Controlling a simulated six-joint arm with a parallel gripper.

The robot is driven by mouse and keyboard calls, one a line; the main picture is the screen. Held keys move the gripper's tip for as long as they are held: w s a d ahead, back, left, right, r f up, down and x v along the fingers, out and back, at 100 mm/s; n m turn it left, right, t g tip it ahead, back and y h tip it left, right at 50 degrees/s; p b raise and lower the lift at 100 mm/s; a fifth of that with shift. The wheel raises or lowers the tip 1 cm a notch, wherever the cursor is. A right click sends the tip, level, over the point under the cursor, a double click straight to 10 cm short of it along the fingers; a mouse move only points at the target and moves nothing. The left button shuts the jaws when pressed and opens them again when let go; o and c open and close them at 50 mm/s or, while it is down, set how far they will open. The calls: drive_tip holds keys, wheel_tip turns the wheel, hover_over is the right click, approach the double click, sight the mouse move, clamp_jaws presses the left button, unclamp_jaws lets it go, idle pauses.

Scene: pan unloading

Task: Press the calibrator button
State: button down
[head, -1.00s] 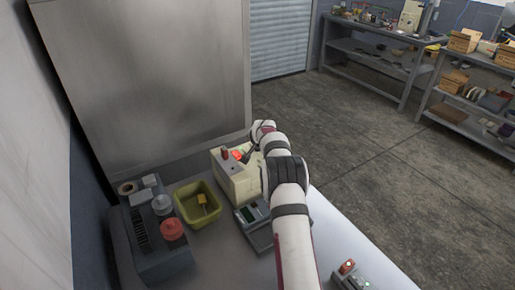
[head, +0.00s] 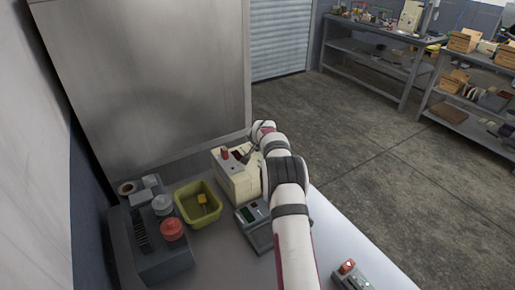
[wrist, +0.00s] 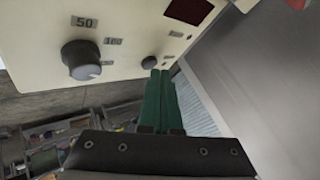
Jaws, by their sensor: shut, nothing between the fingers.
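A cream box (head: 238,185) that looks like the calibrator stands on the table beside the tall metal panel. Its face (wrist: 120,15) fills the top of the wrist view, with a large black knob (wrist: 81,59) by the marks 50 and 100. A small round black button (wrist: 149,62) sits to the right of the knob, and a dark red display (wrist: 190,10) is above. My gripper (wrist: 160,73) is shut and empty, its green fingertips right by the button. I cannot tell whether they touch it. In the head view my arm hides the fingertips and part of the box.
A yellow-green bin (head: 187,218) with a small yellow piece stands left of the box. A grey device with a green screen (head: 250,214) is in front. A dark grey unit (head: 165,262) with round lids is at left. A small red-topped item (head: 347,267) lies at front right.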

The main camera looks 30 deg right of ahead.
drive_tip(key=shift+r, duration=0.6)
drive_tip(key=shift+r, duration=0.1)
drive_tip(key=shift+r, duration=2.9)
